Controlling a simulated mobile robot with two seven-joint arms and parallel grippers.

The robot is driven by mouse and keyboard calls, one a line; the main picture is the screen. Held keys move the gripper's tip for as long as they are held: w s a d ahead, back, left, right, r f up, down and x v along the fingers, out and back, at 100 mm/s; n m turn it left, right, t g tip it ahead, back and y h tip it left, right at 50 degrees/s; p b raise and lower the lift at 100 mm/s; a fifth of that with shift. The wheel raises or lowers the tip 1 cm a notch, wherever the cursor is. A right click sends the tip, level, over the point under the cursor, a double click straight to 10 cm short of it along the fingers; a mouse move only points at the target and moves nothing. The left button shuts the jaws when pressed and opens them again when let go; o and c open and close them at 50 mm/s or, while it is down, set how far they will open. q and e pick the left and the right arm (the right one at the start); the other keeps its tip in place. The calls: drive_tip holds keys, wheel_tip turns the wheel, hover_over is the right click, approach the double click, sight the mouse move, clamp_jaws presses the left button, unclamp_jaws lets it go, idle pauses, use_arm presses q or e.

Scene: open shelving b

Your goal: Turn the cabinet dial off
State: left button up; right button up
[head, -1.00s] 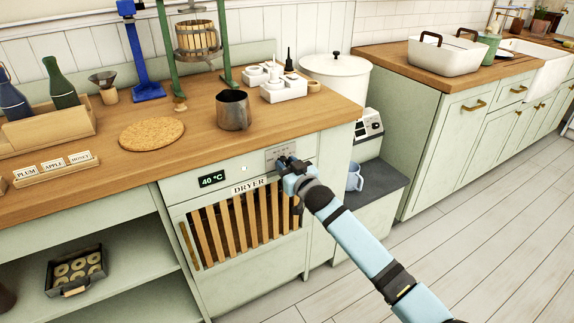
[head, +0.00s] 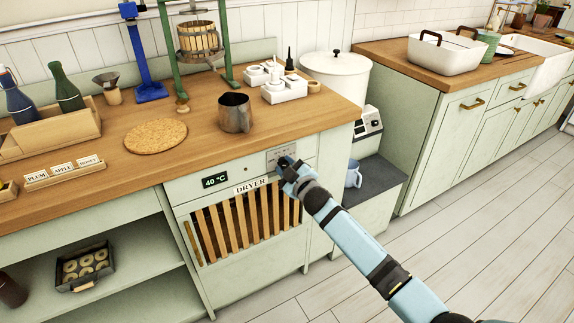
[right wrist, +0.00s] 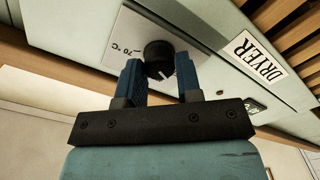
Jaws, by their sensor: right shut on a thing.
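The cabinet dial is a round black knob (right wrist: 158,55) on a grey metal plate (right wrist: 115,38) marked "70 °C" in the right wrist view. My right gripper (right wrist: 160,80) has its two blue fingers on either side of the knob and is shut on it. In the head view my right gripper (head: 285,165) is at the plate (head: 278,154) on the upper right of the dryer front, and it hides the knob. A small display (head: 215,181) on the dryer reads 40 °C. My left gripper is not in view.
The dryer's slatted door (head: 240,224) lies just below the gripper, under the "DRYER" label (head: 251,185). The wooden counter (head: 200,115) overhangs above, holding a metal mug (head: 235,113) and a cork mat (head: 156,136). The floor in front is clear.

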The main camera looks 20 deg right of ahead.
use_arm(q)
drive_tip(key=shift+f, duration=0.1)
use_arm(e)
drive_tip(key=shift+n, duration=0.4)
drive_tip(key=o, duration=0.9)
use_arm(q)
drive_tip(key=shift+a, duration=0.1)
use_arm(e)
drive_tip(key=shift+s, duration=0.1)
drive_tip(key=shift+s, duration=0.3)
use_arm(q)
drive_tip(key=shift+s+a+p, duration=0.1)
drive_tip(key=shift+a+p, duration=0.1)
drive_tip(key=shift+p, duration=1)
use_arm(e)
drive_tip(key=v, duration=1.3)
drive_tip(key=shift+d, duration=0.1)
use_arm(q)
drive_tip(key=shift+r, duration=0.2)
